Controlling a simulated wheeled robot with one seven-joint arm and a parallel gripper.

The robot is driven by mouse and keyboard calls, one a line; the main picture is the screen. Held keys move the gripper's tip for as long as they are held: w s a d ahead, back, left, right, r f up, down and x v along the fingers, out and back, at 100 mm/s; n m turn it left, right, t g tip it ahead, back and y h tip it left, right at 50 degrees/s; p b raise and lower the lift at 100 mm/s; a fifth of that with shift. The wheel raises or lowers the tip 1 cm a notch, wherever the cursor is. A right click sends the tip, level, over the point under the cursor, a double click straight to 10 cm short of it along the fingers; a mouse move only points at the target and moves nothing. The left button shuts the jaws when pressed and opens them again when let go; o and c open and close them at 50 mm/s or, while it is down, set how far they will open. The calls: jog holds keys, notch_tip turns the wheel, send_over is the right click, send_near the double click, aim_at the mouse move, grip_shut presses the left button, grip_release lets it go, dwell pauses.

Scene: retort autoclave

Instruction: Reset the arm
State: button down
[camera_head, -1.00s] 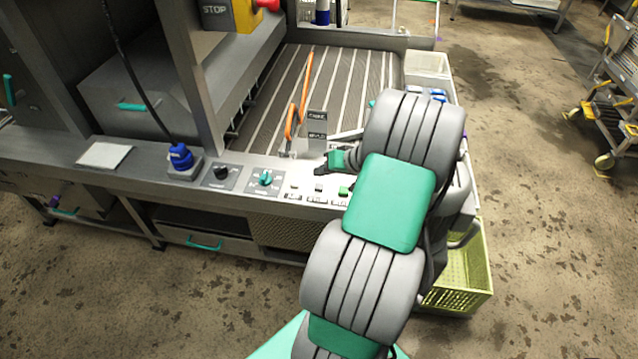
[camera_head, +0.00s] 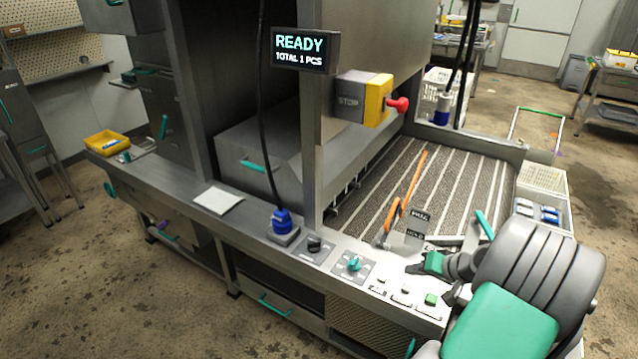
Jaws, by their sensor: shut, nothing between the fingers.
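My arm comes in from the lower right and reaches over the front control panel of the machine. My gripper (camera_head: 412,268) is shut and empty, and it hovers near the small push buttons. Its teal part and dark fingertips show just behind the middle button; the exact gap to the panel cannot be told. A green-topped button (camera_head: 430,299) sits at the right end of the row. My large grey and teal arm links hide the panel's right end.
A display (camera_head: 305,50) reads READY, TOTAL 1 PCS. A red knob (camera_head: 398,105) sticks out of the yellow STOP box (camera_head: 375,98). A blue-capped plug (camera_head: 282,222) stands on the ledge.

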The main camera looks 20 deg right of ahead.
jog(key=s+a+f+m+g+y, duration=0.1)
jog(key=s+a+f+m+g, duration=0.2)
jog(key=s, duration=0.5)
jog(key=s+a+f+g, duration=0.3)
jog(key=s+f+g, duration=0.1)
jog(key=s, duration=0.4)
jog(key=s+a+r+g+h, duration=0.1)
jog(key=s+a+r+g, duration=0.15)
jog(key=a+r, duration=0.35)
jog(key=w+a+r+n+t, duration=0.1)
jog(key=w+a+r+n, duration=0.2)
jog(key=a+r, duration=0.2)
jog(key=w+a+r+n+t+h, duration=0.1)
jog(key=w+a+r+n+t, duration=0.1)
jog(key=a+r, duration=0.3)
jog(key=w+a+r+n+t+h, duration=0.1)
jog(key=w+a+r+n, duration=0.3)
jog(key=a, duration=0.5)
jog(key=shift+w+r+n+t, duration=0.35)
jog(key=shift+r+n+t, duration=0.1)
jog(key=shift+r, duration=0.15)
